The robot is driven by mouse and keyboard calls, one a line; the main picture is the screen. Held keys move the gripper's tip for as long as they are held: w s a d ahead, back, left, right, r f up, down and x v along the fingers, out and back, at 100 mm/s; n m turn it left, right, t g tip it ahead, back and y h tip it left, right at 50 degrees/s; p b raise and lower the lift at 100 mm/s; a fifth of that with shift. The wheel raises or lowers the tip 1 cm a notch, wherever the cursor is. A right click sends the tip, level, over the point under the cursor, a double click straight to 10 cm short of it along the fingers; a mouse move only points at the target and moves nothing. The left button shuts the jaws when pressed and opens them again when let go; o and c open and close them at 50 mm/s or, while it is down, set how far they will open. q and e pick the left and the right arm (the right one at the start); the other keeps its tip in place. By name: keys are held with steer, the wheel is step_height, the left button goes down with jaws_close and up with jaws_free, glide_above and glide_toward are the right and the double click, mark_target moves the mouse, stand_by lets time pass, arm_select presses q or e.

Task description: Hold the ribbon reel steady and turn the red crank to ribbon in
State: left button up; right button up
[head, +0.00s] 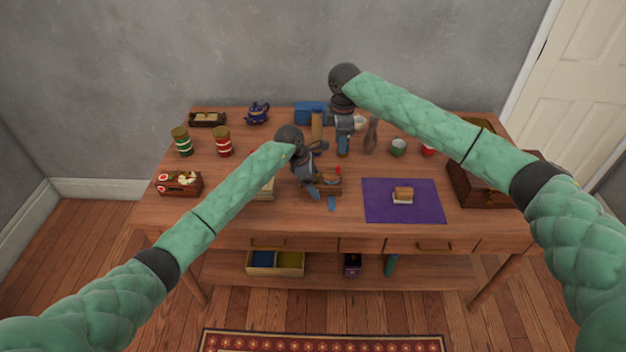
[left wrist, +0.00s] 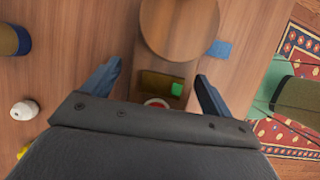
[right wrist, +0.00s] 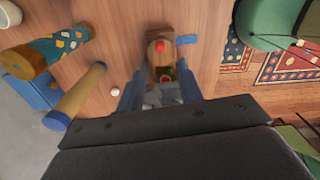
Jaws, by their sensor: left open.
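The small wooden ribbon reel (head: 329,187) stands near the table's front middle, with the red crank knob (head: 338,171) on it. The right wrist view shows the red knob (right wrist: 158,44) on top of the brown reel. A short blue ribbon end (head: 332,204) lies in front of it; it also shows in the left wrist view (left wrist: 220,49). My left gripper (head: 316,184) is open beside the reel; its wrist view shows the wooden base with a green patch between its apart fingers. My right gripper (head: 343,148) is open and empty, behind and above the reel.
A purple mat (head: 375,212) with a small block (head: 403,195) on it lies right of the reel. A vase (head: 371,137) and tan cylinder (head: 317,124) stand behind. Jars (head: 223,143) and a flower box (head: 180,184) stand left; a wooden chest (head: 480,185) stands right.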

arm_select(q)
steer(key=shift+c, duration=0.3)
steer(key=c, duration=1.2)
steer(key=shift+c, duration=0.2)
arm_select(e)
steer(key=g, duration=0.1)
glide_above(332, 173)
steer(key=s+d, duration=0.3)
step_height(332, 173, down, 6)
steer(key=y, duration=0.1)
steer(key=w+d+r+m+y, duration=0.2)
steer(key=w+d+r+y, duration=0.15)
steer(key=r, duration=0.35)
steer(key=shift+n+t, duration=0.4)
steer(key=shift+n, duration=0.1)
steer(key=x, duration=1.2)
steer(key=shift+s+d, duration=0.25)
steer(key=shift+d, duration=0.05)
